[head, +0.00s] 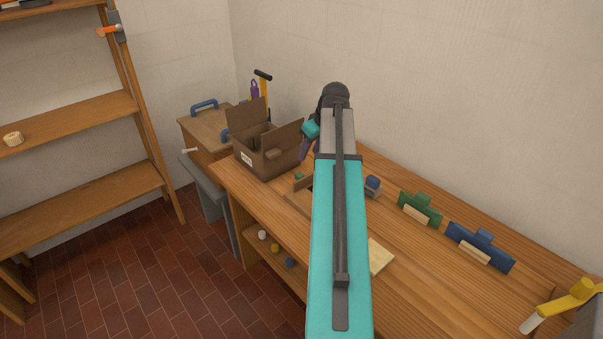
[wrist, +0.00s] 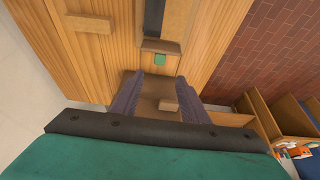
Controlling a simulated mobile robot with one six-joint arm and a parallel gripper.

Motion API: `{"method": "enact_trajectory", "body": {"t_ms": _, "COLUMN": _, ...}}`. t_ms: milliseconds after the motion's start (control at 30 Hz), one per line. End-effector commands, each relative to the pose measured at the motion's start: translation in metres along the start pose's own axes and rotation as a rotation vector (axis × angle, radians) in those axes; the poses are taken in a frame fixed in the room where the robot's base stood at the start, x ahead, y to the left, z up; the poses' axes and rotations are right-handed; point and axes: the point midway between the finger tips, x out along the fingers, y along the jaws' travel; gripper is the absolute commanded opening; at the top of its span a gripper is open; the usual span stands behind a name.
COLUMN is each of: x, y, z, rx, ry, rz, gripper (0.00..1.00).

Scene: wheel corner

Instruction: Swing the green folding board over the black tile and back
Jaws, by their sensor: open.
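A small brown board with a green patch (wrist: 160,58) stands just beyond my fingertips in the wrist view. A green-tipped piece that looks like it shows in the head view (head: 299,176), partly hidden by my arm. A black strip (wrist: 153,15), likely the black tile, lies beyond the board at the wrist view's top edge; I cannot make it out in the head view. My gripper (wrist: 158,77) is open and empty, its two dark purple fingers apart on this side of the board. In the head view my gripper (head: 307,148) hangs beside the cardboard box.
An open cardboard box (head: 262,155) stands left of my gripper on the wooden bench (head: 410,270). A blue block (head: 373,186), a green bracket (head: 428,203) and a blue bracket (head: 490,247) line the wall side. A yellow-handled thing (head: 566,300) is at the right end.

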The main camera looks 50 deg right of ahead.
Motion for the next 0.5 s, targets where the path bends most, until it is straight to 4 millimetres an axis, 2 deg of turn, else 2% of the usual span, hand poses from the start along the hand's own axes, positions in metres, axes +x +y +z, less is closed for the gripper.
{"method": "enact_trajectory", "body": {"t_ms": 500, "x": 0.0033, "y": 0.0017, "z": 0.0010, "rx": 0.003, "ry": -0.001, "rz": 0.000, "gripper": 0.41}}
